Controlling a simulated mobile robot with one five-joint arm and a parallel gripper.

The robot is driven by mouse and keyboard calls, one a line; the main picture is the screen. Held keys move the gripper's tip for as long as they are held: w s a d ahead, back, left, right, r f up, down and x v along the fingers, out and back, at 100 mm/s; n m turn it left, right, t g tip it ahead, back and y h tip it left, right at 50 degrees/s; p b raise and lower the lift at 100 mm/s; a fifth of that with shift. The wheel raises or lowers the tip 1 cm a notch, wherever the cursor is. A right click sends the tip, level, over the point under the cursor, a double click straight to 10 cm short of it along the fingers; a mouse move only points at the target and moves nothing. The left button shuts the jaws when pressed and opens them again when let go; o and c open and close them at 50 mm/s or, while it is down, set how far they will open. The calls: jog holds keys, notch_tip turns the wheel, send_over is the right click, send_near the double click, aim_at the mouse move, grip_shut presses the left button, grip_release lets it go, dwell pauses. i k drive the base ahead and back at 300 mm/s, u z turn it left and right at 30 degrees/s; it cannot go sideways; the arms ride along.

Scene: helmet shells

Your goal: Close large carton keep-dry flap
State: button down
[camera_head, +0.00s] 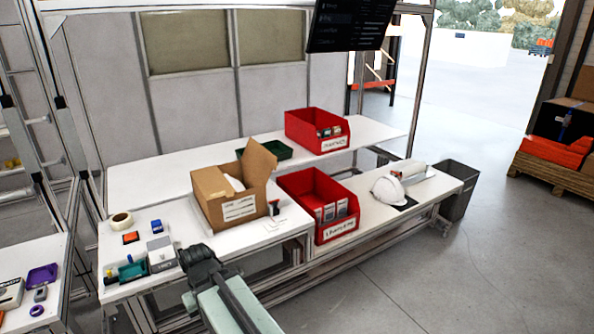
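A brown cardboard carton (212,190) sits on the white bench, left of the red bins, with a white label on its front. One large flap (260,162) stands up at its right rear side. Something white shows inside the opening. Its left part looks covered by cardboard. The print on the carton is too small to read. My arm rises from the bottom of the view. Its dark end, with my gripper (197,263), is in front of the bench's front edge, below and apart from the carton. Its fingers cannot be made out.
Red bins (300,131) (294,187) stand right and behind the carton. A white helmet (388,190) sits farther right. Tape (121,221), a grey box (160,252) and small items lie left. A dark handheld tool (275,206) lies close to the carton's right. A monitor (350,24) hangs above.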

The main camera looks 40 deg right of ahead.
aim_at(260, 161)
jog(key=z, duration=0.1)
jog(key=i, duration=1.5)
jog(key=u, duration=0.05)
